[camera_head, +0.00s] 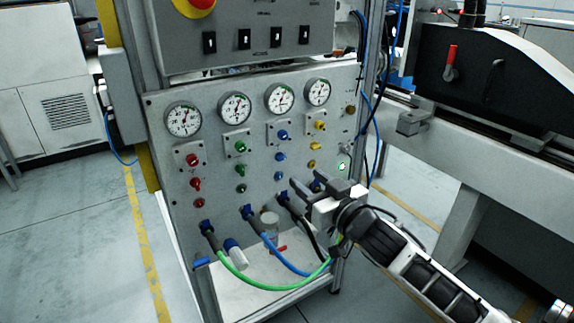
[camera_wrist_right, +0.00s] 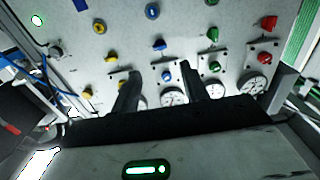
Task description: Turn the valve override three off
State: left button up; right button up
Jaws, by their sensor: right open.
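The valve panel (camera_head: 222,160) carries columns of red, green, blue and yellow controls under round gauges. I cannot read its small labels, so I cannot tell which control is override three. The third column has a blue knob on a plate (camera_head: 283,134) with more blue parts below it. The blue plate knob also shows in the right wrist view (camera_wrist_right: 167,76), between the finger lines. My right gripper (camera_head: 308,183) is open and empty, in front of the panel's lower right. Its fingers (camera_wrist_right: 160,70) point at the panel; contact cannot be told. My left gripper is out of view.
Green (camera_head: 270,287), blue (camera_head: 277,255) and black hoses hang from the panel's lower fittings, near my right gripper. A shelf with a clear jar (camera_head: 270,224) lies below. A black machine (camera_head: 500,65) stands at right. Floor at left is clear.

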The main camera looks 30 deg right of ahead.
aim_at(283, 159)
jog(key=w, duration=0.9)
jog(key=shift+w+a+b, duration=0.15)
jog(key=shift+a+b, duration=0.05)
jog(key=shift+b, duration=0.1)
grip_shut()
